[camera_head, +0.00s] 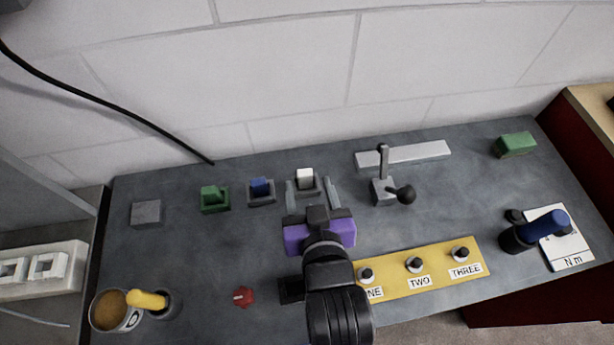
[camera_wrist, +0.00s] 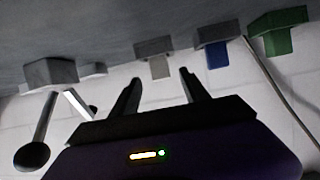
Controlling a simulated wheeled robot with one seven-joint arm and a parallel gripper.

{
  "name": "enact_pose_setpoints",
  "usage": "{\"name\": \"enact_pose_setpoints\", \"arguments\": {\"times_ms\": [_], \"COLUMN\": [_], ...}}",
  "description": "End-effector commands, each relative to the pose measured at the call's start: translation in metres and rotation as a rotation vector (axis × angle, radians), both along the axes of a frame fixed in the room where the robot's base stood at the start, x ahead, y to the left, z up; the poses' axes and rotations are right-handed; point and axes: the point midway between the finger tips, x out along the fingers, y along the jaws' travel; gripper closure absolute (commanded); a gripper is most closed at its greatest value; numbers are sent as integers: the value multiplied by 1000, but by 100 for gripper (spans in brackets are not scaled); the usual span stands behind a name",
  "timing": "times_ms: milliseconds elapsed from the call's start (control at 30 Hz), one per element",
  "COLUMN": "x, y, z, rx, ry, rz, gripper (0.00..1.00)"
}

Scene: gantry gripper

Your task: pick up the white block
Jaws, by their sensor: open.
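The white block (camera_head: 304,178) stands in a grey holder (camera_head: 306,190) near the back middle of the table. My gripper (camera_head: 311,196) is open in front of it, its two fingers reaching toward either side of the holder. In the wrist view the white block (camera_wrist: 159,68) shows beyond and between the two fingertips of my gripper (camera_wrist: 160,76), apart from them. The block's lower part is hidden in its holder.
A blue block (camera_head: 261,187) and a green block (camera_head: 211,194) sit in holders to the left. A lever with a black knob (camera_head: 405,194) stands close on the right. A yellow panel (camera_head: 425,277) with labelled knobs lies in front.

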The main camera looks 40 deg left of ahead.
Motion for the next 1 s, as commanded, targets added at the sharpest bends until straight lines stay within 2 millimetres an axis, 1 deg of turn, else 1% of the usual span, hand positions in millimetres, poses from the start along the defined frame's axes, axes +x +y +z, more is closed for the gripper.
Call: {"name": "enact_pose_setpoints", "arguments": {"times_ms": [100,367,600,733,933,967,1000], "x": [7,23,42,46,46,46,46], "y": [10,27,47,52,52,52,52], "z": [-4,-12,-25,-29,-29,-29,-29], "rx": [-2,-1,-1,-1,-1,-1,0], "ry": [1,-1,-1,0,-1,-1,0], "rz": [4,2,0,0,0,0,0], "gripper": [46,46,46,46,46,48,56]}}
